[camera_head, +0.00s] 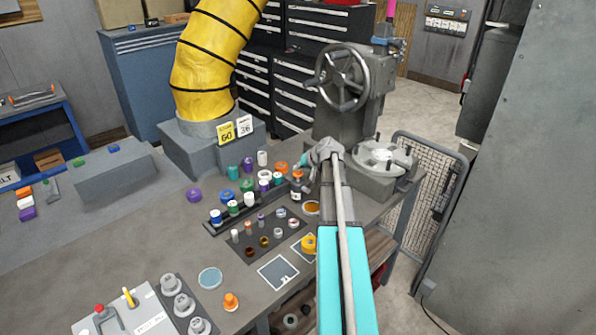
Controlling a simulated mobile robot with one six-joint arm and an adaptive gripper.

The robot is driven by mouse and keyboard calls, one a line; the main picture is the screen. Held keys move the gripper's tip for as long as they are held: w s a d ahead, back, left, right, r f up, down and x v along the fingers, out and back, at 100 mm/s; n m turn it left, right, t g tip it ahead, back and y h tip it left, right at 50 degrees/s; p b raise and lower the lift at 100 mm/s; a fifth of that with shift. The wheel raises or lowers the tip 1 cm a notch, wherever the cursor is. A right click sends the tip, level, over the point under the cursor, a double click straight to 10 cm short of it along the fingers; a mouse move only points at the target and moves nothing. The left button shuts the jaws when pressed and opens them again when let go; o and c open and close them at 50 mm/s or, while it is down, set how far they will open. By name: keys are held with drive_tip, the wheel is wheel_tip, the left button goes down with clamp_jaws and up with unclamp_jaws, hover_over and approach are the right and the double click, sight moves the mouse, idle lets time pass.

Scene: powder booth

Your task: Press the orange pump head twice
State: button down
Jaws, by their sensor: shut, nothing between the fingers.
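My gripper (307,160) is shut and empty at the far end of my arm, over the back right of the workbench. Its fingertips are small and partly blend with the machine behind. Just below and left of the fingertips stands a small dark bottle (297,187) with a pale label band and an orange-brown top (297,174). This may be the orange pump head; it is too small to be sure. I cannot tell whether the fingertips touch it. Another orange piece (231,301), rounded with a narrower top, stands alone near the bench's front edge.
A grey machine with a handwheel (343,78) and a round plate (384,160) stand close behind and right of my gripper. Several coloured caps (232,207) and jars crowd the bench to its left. A yellow hose (213,60) rises behind. The left bench surface (110,240) is mostly clear.

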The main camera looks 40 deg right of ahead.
sight(298, 173)
drive_tip(key=shift+r, duration=0.4)
drive_tip(key=shift+r+p, duration=0.1)
drive_tip(key=shift+p, duration=0.25)
drive_tip(key=shift+r+p, duration=2.4)
drive_tip(key=shift+a, duration=0.1)
